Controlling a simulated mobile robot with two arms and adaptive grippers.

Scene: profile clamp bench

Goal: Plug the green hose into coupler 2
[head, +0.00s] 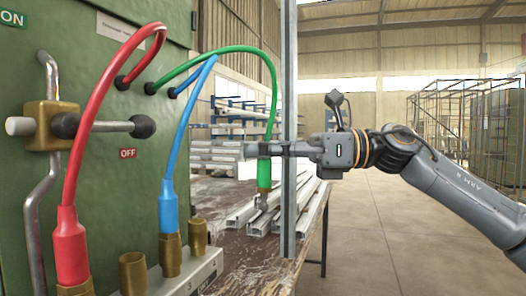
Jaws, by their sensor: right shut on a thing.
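The green hose (230,48) comes out of the green cabinet, arches over and hangs down to a green sleeve (264,174) with a metal tip below it. My right gripper (264,149) reaches in from the right and is shut on the hose end just above the sleeve. The tip hangs clear of the couplers, to their right. Brass couplers stand on a light block (205,272). The red hose (70,240) and the blue hose (168,205) sit in two of them. The front coupler (133,272) and the rear coupler (197,236) are empty. I cannot read which is coupler 2. My left gripper is out of view.
A grey upright post (289,80) stands right by my right gripper. The cabinet (100,170) with a lever (100,126) fills the left. Metal profiles (300,205) lie on the wooden bench (245,262). Open floor lies to the right.

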